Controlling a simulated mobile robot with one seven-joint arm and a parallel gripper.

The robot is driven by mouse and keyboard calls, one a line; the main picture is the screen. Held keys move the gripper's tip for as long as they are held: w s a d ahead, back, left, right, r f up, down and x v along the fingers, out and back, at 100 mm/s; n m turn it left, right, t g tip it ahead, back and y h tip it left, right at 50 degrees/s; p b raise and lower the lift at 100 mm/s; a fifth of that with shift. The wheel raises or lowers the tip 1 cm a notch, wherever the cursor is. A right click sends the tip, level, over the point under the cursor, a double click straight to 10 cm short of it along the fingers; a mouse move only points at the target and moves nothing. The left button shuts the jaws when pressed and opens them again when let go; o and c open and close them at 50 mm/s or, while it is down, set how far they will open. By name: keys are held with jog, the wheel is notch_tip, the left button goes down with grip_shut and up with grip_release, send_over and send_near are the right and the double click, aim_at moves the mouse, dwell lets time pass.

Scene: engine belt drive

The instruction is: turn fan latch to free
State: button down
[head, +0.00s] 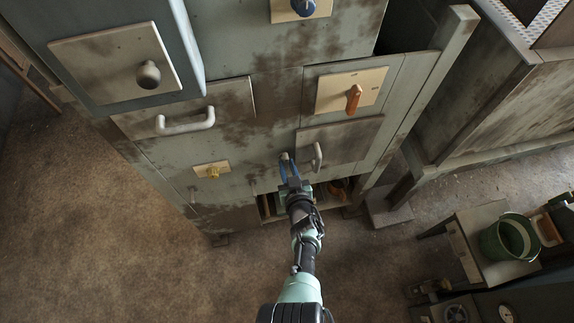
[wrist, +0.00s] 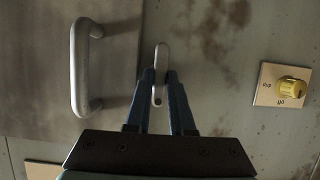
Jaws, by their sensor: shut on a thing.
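The fan latch appears to be the small pale grey lever (wrist: 161,54) on the cabinet front, beside a panel door. In the wrist view it stands nearly upright. My gripper (wrist: 160,78) has its two blue fingers on either side of the lever's lower part and is shut on it. In the head view my gripper (head: 289,172) reaches the cabinet front just left of the small door's handle. The fingers partly cover the lever there, and no position marks for it are readable.
The door's grey bar handle (wrist: 80,68) is close on the left in the wrist view. A yellow knob (wrist: 290,88) is to the right. In the head view, an orange lever (head: 353,97) is above, and an open shelf (head: 267,207) is below.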

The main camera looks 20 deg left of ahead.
dwell(0.5)
jog(key=c, duration=0.8)
grip_release()
jog(key=p+v, duration=1)
jog(key=v, duration=0.3)
